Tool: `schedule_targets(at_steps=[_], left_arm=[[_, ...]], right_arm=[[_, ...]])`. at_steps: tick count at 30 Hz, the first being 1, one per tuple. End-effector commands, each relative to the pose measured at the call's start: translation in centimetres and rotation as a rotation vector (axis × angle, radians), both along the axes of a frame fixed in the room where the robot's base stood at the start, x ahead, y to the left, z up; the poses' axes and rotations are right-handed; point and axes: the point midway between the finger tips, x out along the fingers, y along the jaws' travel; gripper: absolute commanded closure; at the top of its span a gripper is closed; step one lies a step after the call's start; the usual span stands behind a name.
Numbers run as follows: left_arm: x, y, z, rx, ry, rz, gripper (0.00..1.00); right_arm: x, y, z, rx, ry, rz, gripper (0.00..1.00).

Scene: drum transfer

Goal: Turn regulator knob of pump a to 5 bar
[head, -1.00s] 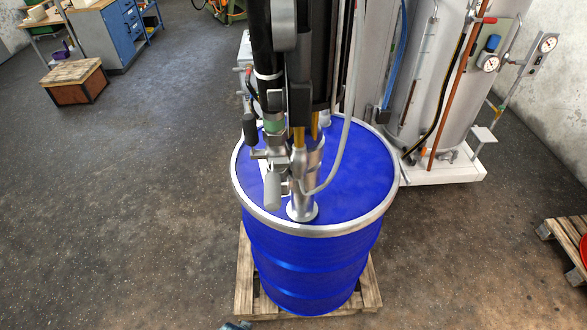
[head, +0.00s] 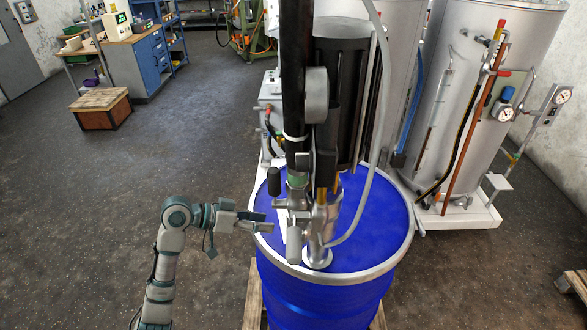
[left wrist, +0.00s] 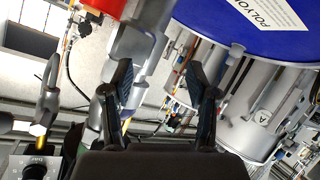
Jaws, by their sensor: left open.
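The pump (head: 340,95), with a dark upper cylinder and metal lower fittings, stands on the blue drum (head: 375,225). My left gripper (head: 268,222) is open and empty at the drum's left rim, just left of the pump's lower fittings. It also shows in the left wrist view (left wrist: 158,75), its fingers spread with nothing between them. A dark round knob (left wrist: 36,171) on a grey panel is cut off at the bottom left of the left wrist view. Its markings are too small to read, and I cannot tell whether it is the regulator knob.
Silver tanks (head: 470,90) with pipes and gauges stand behind the drum to the right. A wooden crate (head: 102,108) and a blue workbench (head: 145,62) are at the back left. The floor (head: 80,220) at the left is clear.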

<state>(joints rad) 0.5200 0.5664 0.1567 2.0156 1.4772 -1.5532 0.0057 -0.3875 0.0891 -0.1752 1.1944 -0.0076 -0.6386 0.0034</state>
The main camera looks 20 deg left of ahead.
Motion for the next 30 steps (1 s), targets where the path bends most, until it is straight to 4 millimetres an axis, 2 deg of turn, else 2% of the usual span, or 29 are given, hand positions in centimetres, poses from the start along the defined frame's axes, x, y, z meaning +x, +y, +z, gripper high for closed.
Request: schedule_targets(at_steps=[1,3,6,9,12,17,23,30], left_arm=[[-0.4,1.3,5.9,-0.057,-0.073,-0.044,0.41],[-2.2,2.5,12.8,-0.136,-0.156,-0.120,0.41],[-5.7,4.1,20.4,-0.222,-0.257,-0.220,0.41],[-8.7,5.0,25.0,-0.273,-0.325,-0.293,0.41],[-10.3,5.3,27.0,-0.298,-0.355,-0.331,0.41],[-10.3,4.1,27.5,-0.304,-0.361,-0.345,0.41],[-9.3,0.6,27.5,-0.308,-0.361,-0.345,0.41],[-8.0,-5.0,27.5,-0.309,-0.361,-0.344,0.41]], right_arm=[[-2.3,-0.4,-2.1,-0.003,0.022,0.003,0.60],[-5.2,-1.0,-4.3,-0.004,0.037,0.007,0.60],[-8.6,-1.7,-6.2,-0.007,0.052,0.011,0.60],[-10.8,-2.2,-7.2,-0.007,0.061,0.014,0.60],[-11.9,-2.6,-7.6,-0.007,0.066,0.016,0.60],[-12.1,-2.6,-7.3,-0.007,0.066,0.016,0.60],[-12.0,-2.4,-6.2,-0.009,0.065,0.016,0.60],[-11.9,-2.4,-4.8,-0.009,0.065,0.016,0.60]])
